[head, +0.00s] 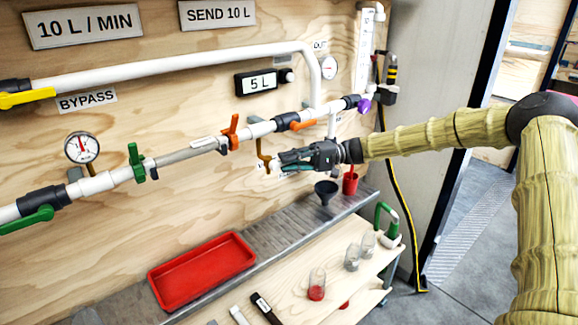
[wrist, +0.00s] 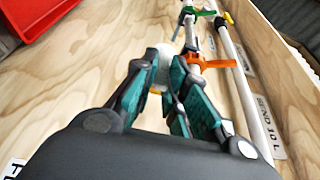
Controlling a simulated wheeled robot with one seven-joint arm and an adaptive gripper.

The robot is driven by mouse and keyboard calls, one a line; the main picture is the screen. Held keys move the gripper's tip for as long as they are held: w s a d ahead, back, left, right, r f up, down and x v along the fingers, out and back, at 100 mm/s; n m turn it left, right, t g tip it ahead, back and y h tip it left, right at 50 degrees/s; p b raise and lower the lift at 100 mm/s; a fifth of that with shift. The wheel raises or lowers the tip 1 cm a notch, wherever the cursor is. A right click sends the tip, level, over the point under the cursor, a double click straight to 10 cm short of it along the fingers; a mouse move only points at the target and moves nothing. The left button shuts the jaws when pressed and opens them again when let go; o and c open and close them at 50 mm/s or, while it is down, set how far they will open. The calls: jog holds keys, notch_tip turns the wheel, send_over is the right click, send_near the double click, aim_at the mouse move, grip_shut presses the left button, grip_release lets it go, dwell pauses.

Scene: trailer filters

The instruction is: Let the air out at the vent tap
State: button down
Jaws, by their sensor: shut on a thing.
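In the head view, a small amber tap (head: 264,156) hangs below the main pipe on the plywood wall; it appears to be the vent tap. My gripper (head: 284,158) reaches in from the right, with its fingertips close beside it. In the wrist view, the fingers (wrist: 166,88) close around a small white rounded part (wrist: 162,72) with a bit of yellow below it. My gripper is shut on this part. The fingers hide most of it, so I cannot tell the handle's angle.
Above are the main pipe with an orange lever (head: 305,124), an upright orange lever (head: 233,132) and a green lever (head: 136,162).

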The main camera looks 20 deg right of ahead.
jog(key=shift+f, duration=0.15)
jog(key=c, duration=1.4)
grip_release()
jog(key=shift+c, duration=0.2)
jog(key=d, duration=1.2)
jog(key=shift+s, duration=0.25)
jog(key=shift+d, duration=0.1)
jog(key=shift+f, duration=0.1)
